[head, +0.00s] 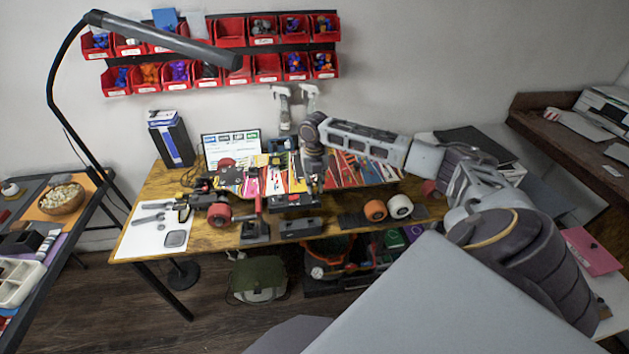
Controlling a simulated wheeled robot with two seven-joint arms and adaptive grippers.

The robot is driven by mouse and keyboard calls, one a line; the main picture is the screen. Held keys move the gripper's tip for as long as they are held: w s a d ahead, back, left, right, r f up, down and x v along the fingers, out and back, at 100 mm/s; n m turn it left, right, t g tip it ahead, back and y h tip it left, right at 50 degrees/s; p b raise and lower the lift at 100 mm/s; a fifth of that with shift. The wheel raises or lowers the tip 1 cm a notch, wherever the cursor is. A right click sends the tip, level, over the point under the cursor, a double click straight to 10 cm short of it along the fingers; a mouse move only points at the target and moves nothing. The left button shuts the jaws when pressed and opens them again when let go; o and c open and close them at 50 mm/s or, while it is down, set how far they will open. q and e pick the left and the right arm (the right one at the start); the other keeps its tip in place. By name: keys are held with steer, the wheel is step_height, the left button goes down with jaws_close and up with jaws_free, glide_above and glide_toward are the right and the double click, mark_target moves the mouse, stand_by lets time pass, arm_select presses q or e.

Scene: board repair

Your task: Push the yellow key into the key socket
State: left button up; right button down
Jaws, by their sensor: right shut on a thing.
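My right gripper (313,190) reaches in from the right over the middle of the wooden table (190,221), pointing down. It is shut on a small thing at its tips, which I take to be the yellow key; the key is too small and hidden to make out. Just left of and below the tips lies a dark block with a red part (292,201), close to the gripper. I cannot tell whether it carries the key socket, or whether key and socket touch. My left gripper is not in view.
A skateboard deck (370,170) with colourful graphics lies behind the gripper. Orange (375,210) and white (400,206) wheels stand to the right. A dark grey block (300,228) sits at the front edge. Tools lie on a white sheet (150,238) at left. A black lamp (165,38) arches above left.

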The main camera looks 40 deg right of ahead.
steer(key=shift+f, duration=0.7)
stand_by(1.1)
steer(key=shift+p, duration=0.75)
stand_by(0.7)
steer(key=shift+f, duration=0.4)
stand_by(1.1)
steer(key=shift+f+p, duration=0.15)
steer(key=shift+p, duration=0.5)
stand_by(0.3)
steer(key=shift+f, duration=0.5)
stand_by(1.6)
